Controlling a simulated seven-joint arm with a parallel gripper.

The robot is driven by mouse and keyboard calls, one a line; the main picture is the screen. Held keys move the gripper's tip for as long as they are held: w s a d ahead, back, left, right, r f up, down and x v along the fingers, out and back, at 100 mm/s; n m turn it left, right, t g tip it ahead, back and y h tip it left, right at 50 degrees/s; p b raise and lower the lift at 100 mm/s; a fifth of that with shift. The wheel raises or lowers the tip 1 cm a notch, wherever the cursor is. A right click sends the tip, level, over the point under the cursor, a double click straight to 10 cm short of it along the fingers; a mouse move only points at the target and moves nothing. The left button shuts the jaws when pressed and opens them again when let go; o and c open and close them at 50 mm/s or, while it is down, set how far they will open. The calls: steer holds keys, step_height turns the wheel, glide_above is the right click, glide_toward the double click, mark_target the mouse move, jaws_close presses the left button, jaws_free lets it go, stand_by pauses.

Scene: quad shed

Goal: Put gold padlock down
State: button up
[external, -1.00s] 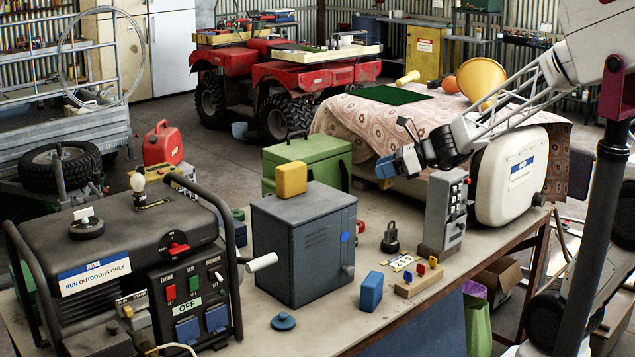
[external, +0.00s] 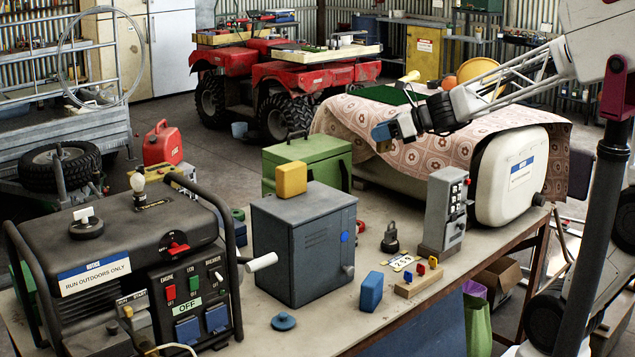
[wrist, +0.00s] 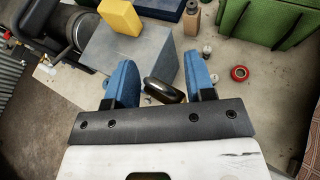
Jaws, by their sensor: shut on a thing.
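My gripper (external: 384,138) is raised in the air in the external view, in front of the patterned cloth and well above the bench. In the wrist view its two blue fingers (wrist: 163,82) are shut on a dark, rounded thing with a brownish sheen, which I take to be the gold padlock (wrist: 165,91). Its colour is hard to tell. In the external view only a small brownish bit shows below the fingers. A separate dark padlock (external: 390,238) stands upright on the bench (external: 335,318), left of the grey switch box.
A grey metal box (external: 303,245) with a yellow block (external: 291,179) on top stands mid-bench. A green box (external: 307,165) is behind it. The grey switch box (external: 443,210), a white jerrycan (external: 510,175) and a blue block (external: 371,292) also stand there. Bare bench shows at the front.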

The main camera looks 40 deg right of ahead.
steer(key=shift+w+d+m+g+h, duration=0.85)
steer(key=shift+w+d+m+h, duration=2.55)
steer(key=shift+d+m+h, duration=1.3)
steer(key=shift+w+d+m+g+h, duration=0.85)
steer(key=shift+w+d+m+h, duration=2.95)
steer(key=shift+d, duration=1.65)
step_height(320, 180, down, 30)
steer(key=shift+s+f+h, duration=0.25)
steer(key=shift+s+h, duration=0.15)
steer(key=shift+s, duration=0.05)
steer(key=shift+w+d, duration=0.1)
steer(key=shift+w+d+f, duration=0.25)
steer(key=shift+w+d, duration=0.4)
steer(key=shift+w, duration=1.9)
steer(key=shift+w+d+f, duration=0.2)
steer(key=shift+w+d, duration=0.4)
steer(key=shift+w, duration=2)
steer(key=shift+w+d+f, duration=0.25)
steer(key=shift+w+d, duration=0.4)
steer(key=shift+w, duration=1.9)
steer(key=shift+f, duration=1.75)
